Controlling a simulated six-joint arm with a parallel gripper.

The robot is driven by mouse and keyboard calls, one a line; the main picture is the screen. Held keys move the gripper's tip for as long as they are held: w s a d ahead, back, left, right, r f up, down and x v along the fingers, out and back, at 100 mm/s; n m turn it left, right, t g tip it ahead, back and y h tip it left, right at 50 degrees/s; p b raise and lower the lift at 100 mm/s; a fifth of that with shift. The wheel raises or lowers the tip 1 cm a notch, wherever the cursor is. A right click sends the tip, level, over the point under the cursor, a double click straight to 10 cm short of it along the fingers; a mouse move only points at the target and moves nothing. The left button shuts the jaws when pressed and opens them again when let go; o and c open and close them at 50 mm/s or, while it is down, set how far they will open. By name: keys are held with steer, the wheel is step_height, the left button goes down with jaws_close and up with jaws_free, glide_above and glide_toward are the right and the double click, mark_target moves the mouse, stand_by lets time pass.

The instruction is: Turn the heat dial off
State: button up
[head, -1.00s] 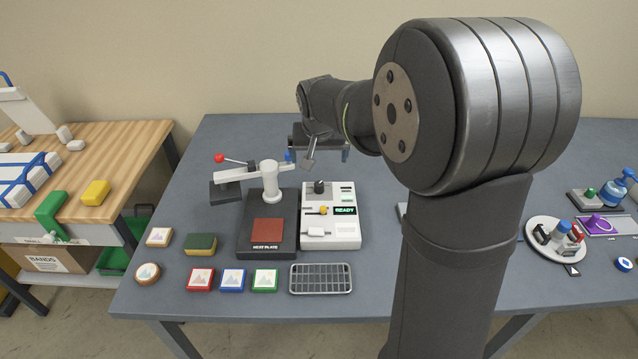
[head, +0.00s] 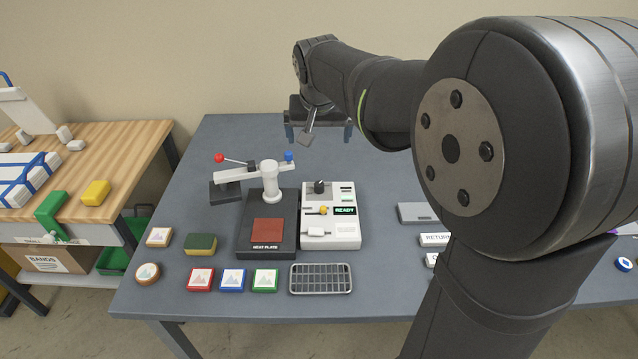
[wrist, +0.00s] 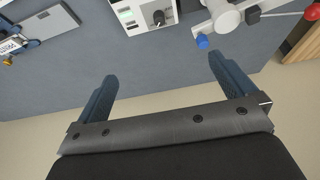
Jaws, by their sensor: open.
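The heat dial is a black knob (head: 319,186) at the top of the white control box (head: 346,217), beside a green READY display. In the wrist view the dial (wrist: 158,18) shows near the top edge with a pale pointer mark; its exact setting is hard to read. My gripper (head: 319,136) is open and empty, above and behind the control box, apart from the dial.
The heat plate press (head: 268,220) stands left of the box, with a white arm, a red-knobbed lever (head: 219,158) and a blue knob (head: 289,156). A wire rack (head: 320,279) lies in front. Several framed tiles lie front left. A grey block (head: 415,212) sits right.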

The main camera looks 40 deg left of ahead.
steer(key=shift+s+d+r, duration=0.2)
steer(key=shift+r, duration=0.35)
steer(key=shift+c, duration=0.2)
